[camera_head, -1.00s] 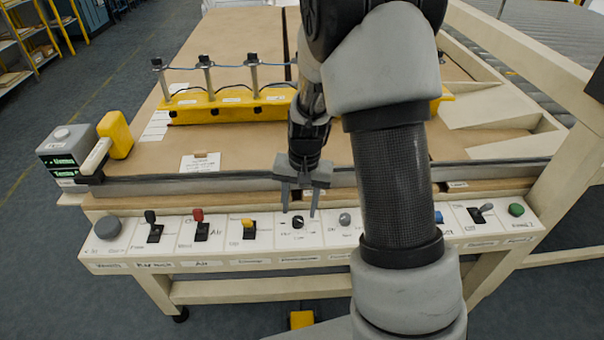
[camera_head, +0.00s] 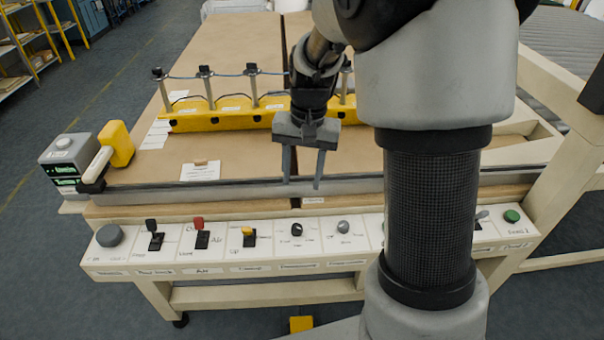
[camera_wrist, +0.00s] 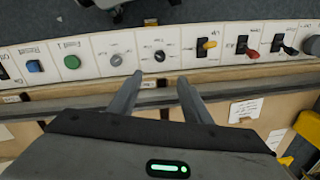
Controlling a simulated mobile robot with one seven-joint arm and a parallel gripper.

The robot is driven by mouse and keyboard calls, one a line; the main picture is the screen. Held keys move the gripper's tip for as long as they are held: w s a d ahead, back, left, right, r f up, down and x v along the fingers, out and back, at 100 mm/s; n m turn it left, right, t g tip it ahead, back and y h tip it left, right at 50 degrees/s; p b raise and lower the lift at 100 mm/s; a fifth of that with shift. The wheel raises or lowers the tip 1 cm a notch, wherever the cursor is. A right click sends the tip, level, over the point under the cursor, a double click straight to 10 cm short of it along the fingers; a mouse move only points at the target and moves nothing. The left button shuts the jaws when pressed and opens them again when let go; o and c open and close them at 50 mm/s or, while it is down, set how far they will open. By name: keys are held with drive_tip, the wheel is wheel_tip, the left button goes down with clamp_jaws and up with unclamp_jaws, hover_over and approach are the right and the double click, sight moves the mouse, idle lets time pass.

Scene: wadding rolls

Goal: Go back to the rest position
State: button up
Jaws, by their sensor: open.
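My gripper (camera_head: 303,181) is open and empty in the head view. It hangs above the rear edge of the control panel (camera_head: 180,266), with its fingers pointing down, apart from the knobs. In the wrist view, my gripper's two fingers (camera_wrist: 160,88) are spread with nothing between them. A black rotary knob (camera_head: 296,229) and a grey rotary knob (camera_head: 343,227) sit on the panel below; the black knob also shows in the wrist view (camera_wrist: 160,56). My arm hides part of the panel on the right.
A yellow bar (camera_head: 225,119) with several upright posts stands across the brown table (camera_head: 215,45). A metal rail (camera_head: 240,193) runs along the front.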

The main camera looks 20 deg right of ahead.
drive_tip(key=s+r+n+t+p, duration=0.2)
drive_tip(key=s+r+p, duration=0.3)
drive_tip(key=s+r, duration=0.4)
drive_tip(key=s+a+r+n+t+p, duration=0.1)
drive_tip(key=s+r+p, duration=0.4)
drive_tip(key=s+r, duration=0.5)
wheel_tip(320, 180, up, 5)
drive_tip(key=shift+r+n+t+h, duration=0.1)
drive_tip(key=shift+n+t+h, duration=0.3)
drive_tip(key=shift+n+t, duration=0.6)
drive_tip(key=shift+a, duration=0.1)
